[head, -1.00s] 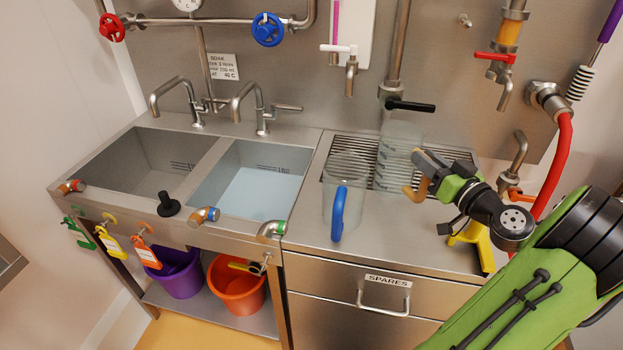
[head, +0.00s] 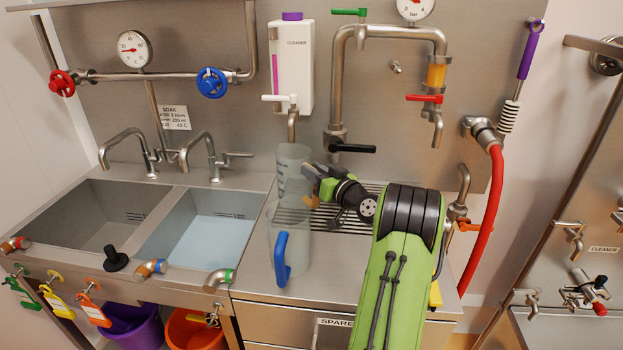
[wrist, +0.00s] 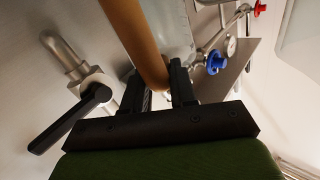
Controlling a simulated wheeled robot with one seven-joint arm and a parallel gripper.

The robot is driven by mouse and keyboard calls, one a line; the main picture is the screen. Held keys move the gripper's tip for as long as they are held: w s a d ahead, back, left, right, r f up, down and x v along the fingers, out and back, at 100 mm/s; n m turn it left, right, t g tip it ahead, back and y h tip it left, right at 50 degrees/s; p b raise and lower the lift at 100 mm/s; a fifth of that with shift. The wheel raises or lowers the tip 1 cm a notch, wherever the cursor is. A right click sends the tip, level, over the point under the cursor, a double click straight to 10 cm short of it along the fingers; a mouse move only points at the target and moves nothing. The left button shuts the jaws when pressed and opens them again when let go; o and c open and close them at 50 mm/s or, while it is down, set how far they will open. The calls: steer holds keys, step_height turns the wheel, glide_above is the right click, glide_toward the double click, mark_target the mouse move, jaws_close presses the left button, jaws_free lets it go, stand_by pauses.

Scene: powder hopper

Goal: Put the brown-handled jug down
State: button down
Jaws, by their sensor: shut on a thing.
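The brown-handled jug (head: 293,162) is clear, with dark marks on its side. It is upright over the left part of the slatted drain grate (head: 345,218), with its rim close under the cleaner dispenser's spout. My gripper (head: 313,187) is to its right, shut on the brown handle; the wrist view shows the handle (wrist: 138,42) between the jaws (wrist: 160,88). The jug's lower part is behind the clear blue-handled jug (head: 290,225), so I cannot tell whether it touches the grate.
The blue-handled jug stands just in front, at the counter's left side. The cleaner dispenser (head: 292,65) hangs above. A pipe with a black lever (head: 352,148) is to the right. The basin with bluish liquid (head: 200,240) lies left. The right part of the grate is clear.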

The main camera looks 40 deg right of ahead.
steer(key=shift+w+f+b, duration=0.2)
steer(key=shift+w+f, duration=0.05)
steer(key=shift+f, duration=0.65)
steer(key=shift+w+f+b, duration=0.15)
steer(key=shift+w+f, duration=0.05)
steer(key=shift+f, duration=0.75)
steer(key=c, duration=0.9)
jaws_free()
steer(key=shift+s+r, duration=0.1)
steer(key=shift+r, duration=0.1)
steer(key=s+a+b, duration=0.1)
steer(key=s+b, duration=0.8)
steer(key=s, duration=0.2)
steer(key=shift+s+a, duration=0.15)
steer(key=shift+s, duration=0.2)
